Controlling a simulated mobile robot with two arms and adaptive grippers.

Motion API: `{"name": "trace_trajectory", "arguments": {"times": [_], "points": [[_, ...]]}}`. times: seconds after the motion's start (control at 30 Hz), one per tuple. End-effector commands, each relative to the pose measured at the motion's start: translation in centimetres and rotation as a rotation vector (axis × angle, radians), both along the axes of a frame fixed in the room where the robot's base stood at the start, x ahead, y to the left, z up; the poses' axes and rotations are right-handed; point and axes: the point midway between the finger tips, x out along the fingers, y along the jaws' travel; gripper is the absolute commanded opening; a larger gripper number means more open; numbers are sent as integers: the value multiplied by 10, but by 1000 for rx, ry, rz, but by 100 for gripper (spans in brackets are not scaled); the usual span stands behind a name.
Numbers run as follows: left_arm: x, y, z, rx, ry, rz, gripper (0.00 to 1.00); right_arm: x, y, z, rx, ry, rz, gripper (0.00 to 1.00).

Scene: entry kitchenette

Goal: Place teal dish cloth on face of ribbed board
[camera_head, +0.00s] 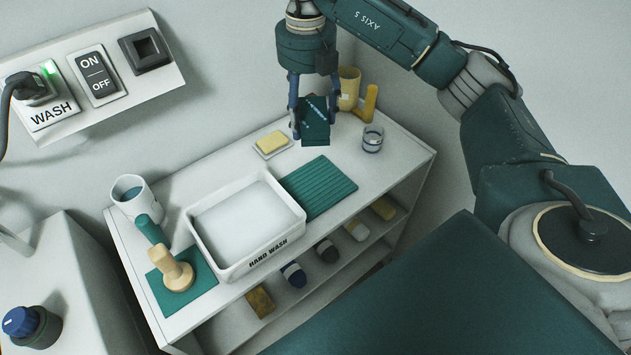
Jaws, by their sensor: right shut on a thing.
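The teal dish cloth (316,136) is a small dark teal block shape, held between the fingers of my right gripper (314,112). The gripper points down and is shut on the cloth. The ribbed board (318,187) is a flat teal slab with fine parallel ridges, lying on the white counter right of the basin. The cloth appears above and behind the board in the picture, apart from it. The board's ribbed face looks bare. My left gripper is not in view.
A white "HAND WASH" basin (215,252) stands left of the board. A yellow soap (271,142) on a dish, a glass (372,138) and a yellow cup (349,88) are near the gripper.

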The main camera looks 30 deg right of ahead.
Motion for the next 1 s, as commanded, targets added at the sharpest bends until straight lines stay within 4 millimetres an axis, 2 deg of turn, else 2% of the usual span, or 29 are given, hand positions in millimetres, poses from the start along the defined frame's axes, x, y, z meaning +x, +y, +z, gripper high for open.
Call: {"name": "trace_trajectory", "arguments": {"times": [0.13, 0.23, 0.53, 0.63, 0.8, 1.0], "points": [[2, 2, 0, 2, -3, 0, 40, 3, -5, 0, 4, 3, -149, 36], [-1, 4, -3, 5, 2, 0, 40, 3, -6, -12, 4, 8, -177, 36], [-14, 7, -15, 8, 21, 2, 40, 1, -4, -91, 7, 13, -177, 36], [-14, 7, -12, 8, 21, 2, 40, 1, -5, -114, 6, 12, -177, 36], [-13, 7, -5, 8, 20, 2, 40, 2, -7, -144, 3, 7, -177, 36], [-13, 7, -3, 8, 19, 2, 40, 3, -6, -159, 4, 5, -177, 36]]}}
